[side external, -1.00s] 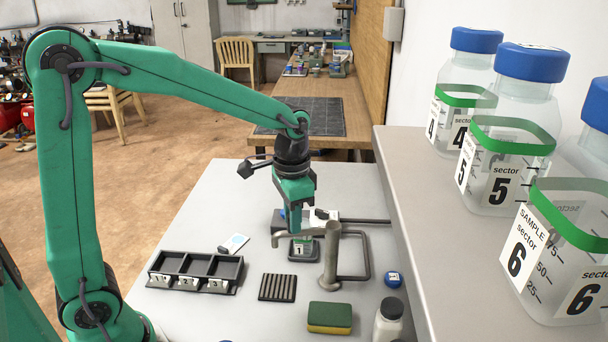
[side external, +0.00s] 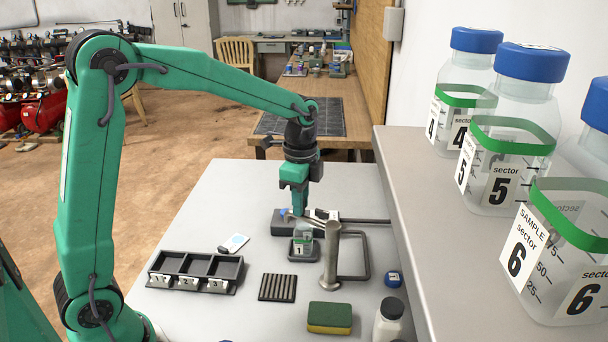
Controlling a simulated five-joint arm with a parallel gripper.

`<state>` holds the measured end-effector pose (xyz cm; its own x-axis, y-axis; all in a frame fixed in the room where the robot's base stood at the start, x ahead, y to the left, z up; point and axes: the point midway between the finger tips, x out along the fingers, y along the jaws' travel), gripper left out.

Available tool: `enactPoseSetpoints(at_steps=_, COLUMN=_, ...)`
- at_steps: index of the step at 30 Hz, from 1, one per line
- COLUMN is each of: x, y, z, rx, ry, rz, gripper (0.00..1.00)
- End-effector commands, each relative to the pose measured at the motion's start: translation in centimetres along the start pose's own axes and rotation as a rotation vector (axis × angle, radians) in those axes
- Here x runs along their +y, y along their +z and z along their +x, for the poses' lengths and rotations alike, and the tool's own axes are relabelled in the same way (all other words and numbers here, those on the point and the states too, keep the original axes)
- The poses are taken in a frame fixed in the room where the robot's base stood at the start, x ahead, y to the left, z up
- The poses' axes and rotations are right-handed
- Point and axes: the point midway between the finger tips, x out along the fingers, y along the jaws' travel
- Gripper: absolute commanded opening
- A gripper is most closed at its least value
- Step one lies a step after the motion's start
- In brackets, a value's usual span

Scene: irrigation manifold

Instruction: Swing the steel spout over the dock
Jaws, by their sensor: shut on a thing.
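The steel spout stands on a round upright post (side external: 331,258) on the grey table. Its thin horizontal arm (side external: 316,222) runs from the post top toward the back left. My gripper (side external: 300,212) is shut on the spout's arm near its outer end; the fingertips are small and partly hidden. A dark dock (side external: 303,254) sits left of the post and holds a small clear bottle (side external: 301,240) labelled 1. The spout's outer end appears above and behind this bottle; I cannot tell whether it lines up with the bottle's mouth.
A black tray (side external: 195,285) with numbered compartments stands at the left. A raised shelf (side external: 405,190) with large sample bottles borders the right.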

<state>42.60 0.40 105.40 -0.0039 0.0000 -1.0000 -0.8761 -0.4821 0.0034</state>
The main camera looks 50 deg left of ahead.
Motion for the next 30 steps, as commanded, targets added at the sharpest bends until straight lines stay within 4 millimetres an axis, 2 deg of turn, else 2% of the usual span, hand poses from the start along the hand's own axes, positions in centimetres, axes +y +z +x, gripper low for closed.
enactPoseSetpoints(at_steps=6, x=-1.7, y=-0.6, z=-0.1, rx=0.002, ry=-0.004, rz=0.191, gripper=0.0)
enactPoseSetpoints(at_steps=15, x=-2.9, y=-1.4, z=-0.2, rx=0.001, ry=-0.004, rz=0.372, gripper=0.0)
enactPoseSetpoints(at_steps=30, x=-3.3, y=-1.8, z=-0.2, rx=0.002, ry=-0.008, rz=0.43, gripper=0.0)
